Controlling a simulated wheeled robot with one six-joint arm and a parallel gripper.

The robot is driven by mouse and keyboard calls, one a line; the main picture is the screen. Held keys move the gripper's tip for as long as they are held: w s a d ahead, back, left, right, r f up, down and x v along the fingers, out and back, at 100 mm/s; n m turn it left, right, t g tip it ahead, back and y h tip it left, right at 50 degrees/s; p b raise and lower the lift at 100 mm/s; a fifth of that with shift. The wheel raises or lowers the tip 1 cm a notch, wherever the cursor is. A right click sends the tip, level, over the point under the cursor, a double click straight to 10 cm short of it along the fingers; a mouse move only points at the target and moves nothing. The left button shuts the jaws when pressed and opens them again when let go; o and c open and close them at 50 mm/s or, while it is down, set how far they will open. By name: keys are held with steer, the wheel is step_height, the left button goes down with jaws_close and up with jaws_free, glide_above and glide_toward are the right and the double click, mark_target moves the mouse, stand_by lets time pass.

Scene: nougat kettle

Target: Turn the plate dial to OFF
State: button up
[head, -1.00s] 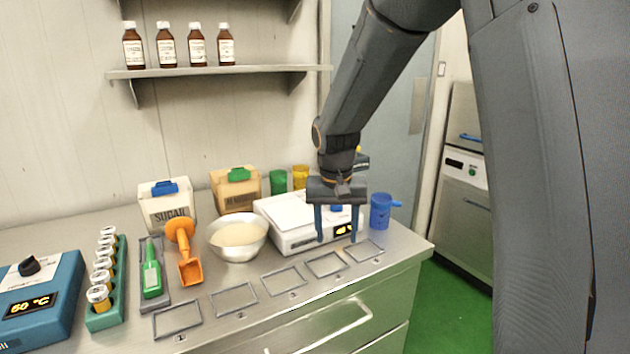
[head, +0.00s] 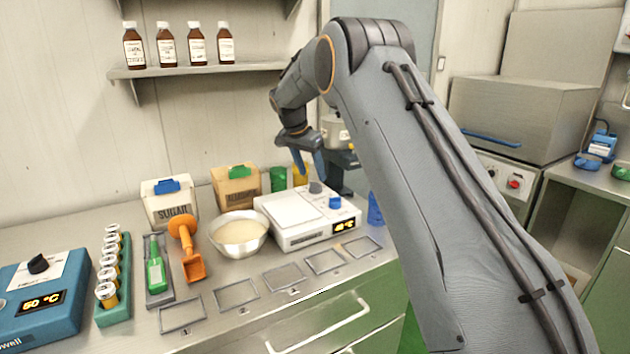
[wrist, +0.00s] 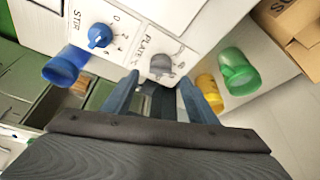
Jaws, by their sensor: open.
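The grey plate dial (wrist: 161,64) shows in the wrist view beside printed "PLATE" lettering. It also shows in the head view as a small grey knob (head: 316,187) on top of the white plate unit (head: 290,238). A blue knob (wrist: 100,36) marked "STIR" is beside it, and also shows in the head view (head: 335,202). My gripper (wrist: 160,92) is open and empty, its fingers pointing towards the grey dial and apart from it. In the head view my gripper (head: 311,164) hangs just above the dial. The dial's exact setting is too small to read.
A blue cup (wrist: 62,68), a yellow cup (wrist: 209,92) and a green cup (wrist: 238,72) stand near the unit. A bowl of pale powder (head: 240,233) and an orange scoop (head: 187,250) are left of it. Empty marked frames (head: 285,278) lie in front.

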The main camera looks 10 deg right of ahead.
mark_target(315, 183)
steer(key=shift+p+x, duration=0.7)
steer(key=shift+x, duration=1.9)
steer(key=c, duration=1.1)
steer(key=shift+o, duration=0.2)
steer(key=shift+n, duration=0.5)
steer(key=n+t+y+b, duration=0.1)
steer(key=n, duration=0.2)
steer(key=shift+s+n+y, duration=0.1)
steer(key=shift+n+y, duration=0.2)
steer(key=shift+n+y+b, duration=0.35)
steer(key=shift+n+y, duration=0.45)
steer(key=shift+n, duration=1.4)
